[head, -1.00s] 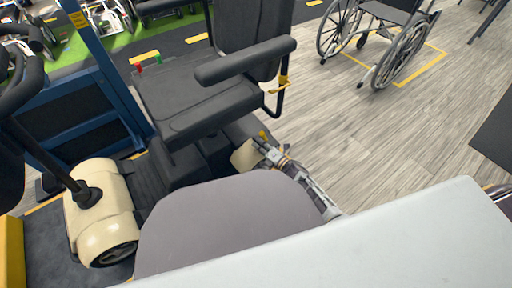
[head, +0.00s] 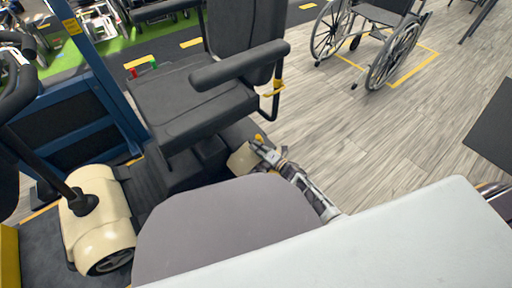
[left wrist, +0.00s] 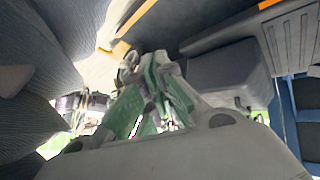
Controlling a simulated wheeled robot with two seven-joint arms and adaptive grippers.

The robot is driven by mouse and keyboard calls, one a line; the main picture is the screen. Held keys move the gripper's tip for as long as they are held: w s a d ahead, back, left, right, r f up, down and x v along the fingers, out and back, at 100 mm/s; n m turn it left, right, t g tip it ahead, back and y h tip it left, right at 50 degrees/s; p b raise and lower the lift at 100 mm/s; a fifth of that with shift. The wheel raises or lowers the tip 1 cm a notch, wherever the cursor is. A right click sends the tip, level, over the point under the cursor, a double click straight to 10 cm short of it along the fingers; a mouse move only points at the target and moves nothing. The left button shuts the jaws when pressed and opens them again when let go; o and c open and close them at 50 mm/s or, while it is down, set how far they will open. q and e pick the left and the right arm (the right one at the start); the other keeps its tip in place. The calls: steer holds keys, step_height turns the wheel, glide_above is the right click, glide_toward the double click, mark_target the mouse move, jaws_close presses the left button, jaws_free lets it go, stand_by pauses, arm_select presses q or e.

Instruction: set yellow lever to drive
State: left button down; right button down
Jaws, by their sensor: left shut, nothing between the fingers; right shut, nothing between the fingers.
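A small yellow lever (head: 259,138) shows low behind the scooter's black seat (head: 190,105), beside a cream rear part (head: 243,158). My right gripper (head: 258,148) is shut and empty, with its tip right at the lever. I cannot tell whether they touch. The lever's lower end and its exact setting are hidden or too small to read. My left gripper (left wrist: 146,64) shows in the left wrist view with green and grey fingers, shut on nothing. I cannot make out the left gripper in the head view.
The scooter's cream front (head: 97,218) and black tiller stand at the left, by a blue frame (head: 85,120). A wheelchair (head: 375,35) stands at the back right on yellow-marked floor. A dark mat (head: 495,130) lies at the right. The wood floor between is clear.

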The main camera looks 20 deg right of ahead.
mark_target(260, 139)
arm_select(q)
steer(key=shift+w+r, duration=0.1)
arm_select(e)
steer(key=shift+w+d+r+m, duration=0.1)
steer(key=shift+d+r+m, duration=0.05)
steer(key=shift+m, duration=0.15)
steer(key=shift+d+r+m, duration=0.15)
steer(key=shift+r+m, duration=0.05)
steer(key=shift+m, duration=0.1)
steer(key=m, duration=0.1)
steer(key=d+r+m+p, duration=0.1)
steer(key=shift+w+m, duration=0.25)
steer(key=shift+m, duration=0.05)
steer(key=shift+w+d+r+m+t, duration=0.15)
steer(key=shift+d+m, duration=0.15)
steer(key=shift+m, duration=0.25)
steer(key=shift+d+r+m+t, duration=0.15)
steer(key=shift+d+m, duration=0.1)
steer(key=shift+m, duration=0.3)
arm_select(q)
steer(key=shift+a+r, duration=0.1)
steer(key=shift+r, duration=0.45)
arm_select(e)
steer(key=shift+w+d, duration=0.1)
steer(key=shift+d, duration=0.2)
arm_select(q)
steer(key=shift+w+r, duration=0.2)
steer(key=shift+w, duration=0.1)
arm_select(e)
steer(key=shift+d, duration=0.1)
